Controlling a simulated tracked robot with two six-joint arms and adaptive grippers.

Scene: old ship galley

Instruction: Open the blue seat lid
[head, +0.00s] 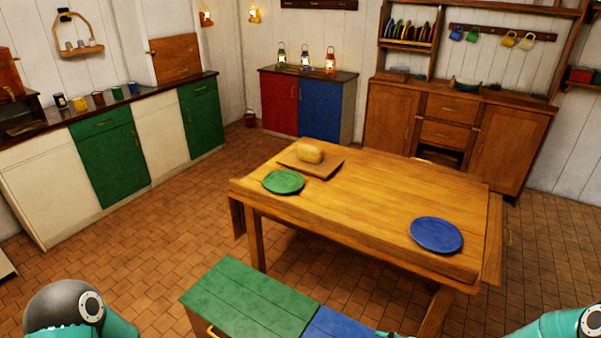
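The blue seat lid (345,323) shows at the bottom edge in the head view, right of the green seat lid (250,298). Only its far part is in the picture; the rest is cut off by the lower edge. The part that shows lies flat, level with the green lid. A brass handle (213,331) is on the front of the bench under the green lid. My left arm shows at the bottom left and my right arm at the bottom right. Neither gripper is in view.
A wooden table (365,205) stands behind the bench with a green plate (283,182), a blue plate (436,235) and a bread loaf (310,153) on a board. The counter (150,100) runs along the left wall. Tiled floor (150,250) is clear between counter and bench.

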